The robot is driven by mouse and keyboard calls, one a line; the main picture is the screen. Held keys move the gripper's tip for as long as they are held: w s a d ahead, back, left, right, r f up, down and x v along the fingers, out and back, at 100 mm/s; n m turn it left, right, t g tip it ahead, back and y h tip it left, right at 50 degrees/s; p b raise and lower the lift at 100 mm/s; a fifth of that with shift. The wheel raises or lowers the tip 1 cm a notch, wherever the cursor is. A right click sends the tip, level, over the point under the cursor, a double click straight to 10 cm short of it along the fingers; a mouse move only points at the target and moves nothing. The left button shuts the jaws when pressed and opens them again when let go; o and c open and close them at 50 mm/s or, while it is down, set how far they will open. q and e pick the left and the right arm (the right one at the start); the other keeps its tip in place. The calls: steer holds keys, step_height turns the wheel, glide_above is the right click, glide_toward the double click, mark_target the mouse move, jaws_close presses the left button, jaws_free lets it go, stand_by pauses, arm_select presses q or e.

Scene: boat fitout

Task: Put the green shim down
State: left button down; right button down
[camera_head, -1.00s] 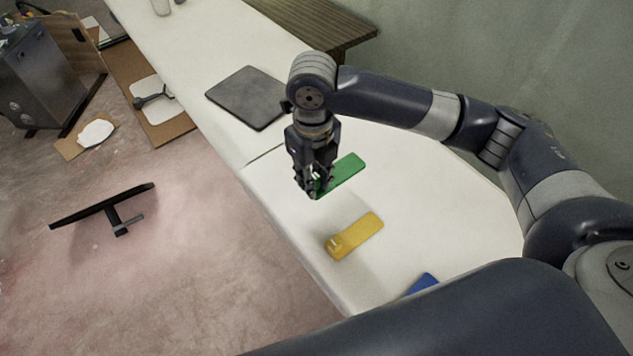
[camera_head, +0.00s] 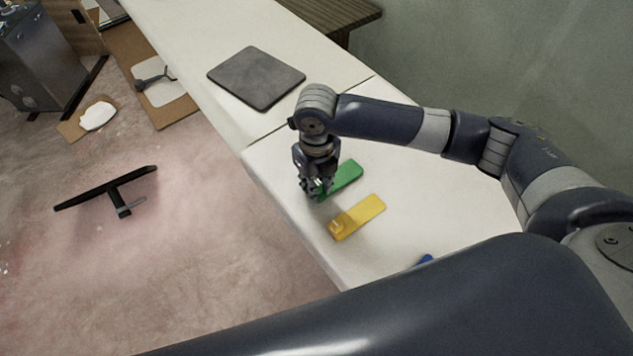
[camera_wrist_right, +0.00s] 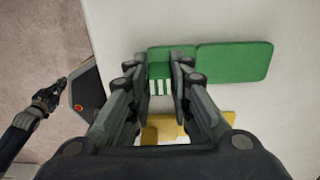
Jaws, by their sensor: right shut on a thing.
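The green shim (camera_head: 342,178) is a flat, rounded strip with a small raised grip block near one end. My right gripper (camera_head: 318,192) points down and is shut on that block; the wrist view shows the fingers (camera_wrist_right: 160,80) on either side of it. The shim lies flat, at or just above the white bench top (camera_head: 290,240); I cannot tell whether it touches. The fingers hide its near end in the head view. My left gripper (camera_wrist_right: 48,100) appears small at the left of the right wrist view, over the floor, its jaws unclear.
A yellow shim (camera_head: 362,214) lies on the bench just nearer to me than the green one, apart from it. A blue piece (camera_head: 425,260) peeks out behind my body. A dark grey mat (camera_head: 256,77) lies farther back. Bench surface right of the shims is clear.

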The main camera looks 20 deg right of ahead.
steer(key=c, duration=1.4)
jaws_free()
steer(key=shift+f, duration=0.1)
steer(key=shift+c, duration=0.2)
step_height(320, 180, up, 12)
